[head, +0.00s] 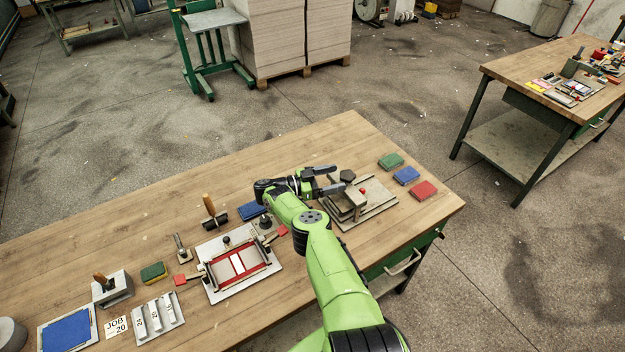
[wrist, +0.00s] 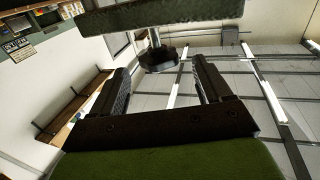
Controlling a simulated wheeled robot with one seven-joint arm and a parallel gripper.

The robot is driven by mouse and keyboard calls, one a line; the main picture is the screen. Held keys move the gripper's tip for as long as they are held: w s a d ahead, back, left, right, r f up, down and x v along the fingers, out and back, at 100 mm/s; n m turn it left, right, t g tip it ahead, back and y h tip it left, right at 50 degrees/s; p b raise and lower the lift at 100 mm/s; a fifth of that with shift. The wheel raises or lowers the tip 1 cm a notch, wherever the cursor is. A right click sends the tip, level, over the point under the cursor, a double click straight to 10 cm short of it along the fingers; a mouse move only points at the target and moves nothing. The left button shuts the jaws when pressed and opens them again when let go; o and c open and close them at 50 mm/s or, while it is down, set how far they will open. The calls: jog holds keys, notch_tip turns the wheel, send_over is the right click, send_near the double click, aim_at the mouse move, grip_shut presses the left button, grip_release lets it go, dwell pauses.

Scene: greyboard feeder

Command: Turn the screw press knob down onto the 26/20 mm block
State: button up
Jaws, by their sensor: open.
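The screw press (head: 374,213) stands on a pale base plate toward the right end of the workbench. Its dark knob (head: 348,176) sits on top of the press. My gripper (head: 333,180) is just left of the knob, with its fingers pointing toward it. In the wrist view my gripper (wrist: 163,84) is open and empty. The dark knob (wrist: 158,60) shows beyond and between the fingertips, on a thin screw by a grey bar. I cannot tell whether a finger touches it. I cannot make out the 26/20 mm block in the press.
Green (head: 390,161), blue (head: 406,176) and red (head: 424,190) pads lie right of the press. A red-framed fixture (head: 217,291), a tray of numbered white pieces (head: 143,336) and a JOB 20 card (head: 116,327) lie to the left. The bench's far edge strip is mostly clear.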

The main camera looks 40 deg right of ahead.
jog(key=b+v, duration=0.4)
jog(key=v, duration=0.6)
jog(key=shift+a, duration=0.1)
